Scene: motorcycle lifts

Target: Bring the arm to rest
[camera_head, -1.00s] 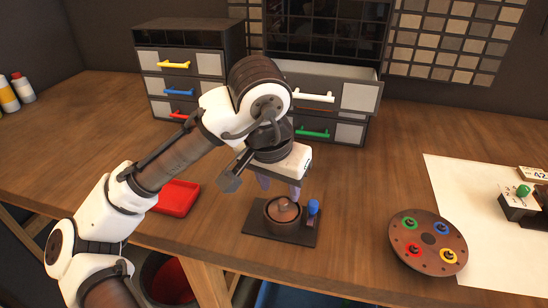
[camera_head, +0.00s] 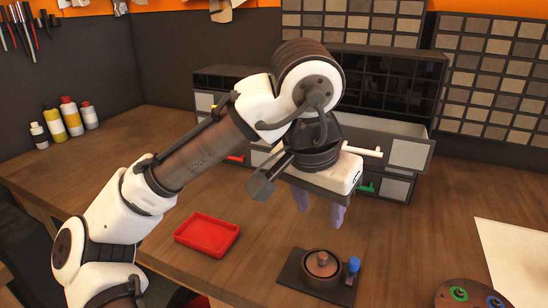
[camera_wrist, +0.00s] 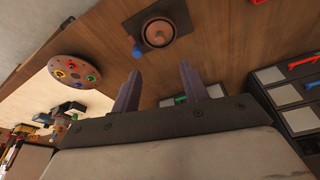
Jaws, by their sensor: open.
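My arm reaches in from the lower left over the wooden workbench (camera_head: 130,150). My gripper (camera_head: 320,210) hangs above the bench with its two fingers apart and nothing between them. In the wrist view the gripper (camera_wrist: 158,85) also shows spread, empty fingers. A round brown lidded pot (camera_head: 321,268) sits on a dark square base (camera_head: 292,272) below and in front of the gripper, apart from it. A small blue-topped piece (camera_head: 353,266) stands on the base beside the pot.
Drawer units stand behind my arm, with one drawer (camera_head: 385,132) pulled out near the gripper. A red tray (camera_head: 207,235) lies left of the pot. A round disc with coloured rings (camera_head: 470,294) lies at the lower right. Bottles (camera_head: 71,115) stand far left.

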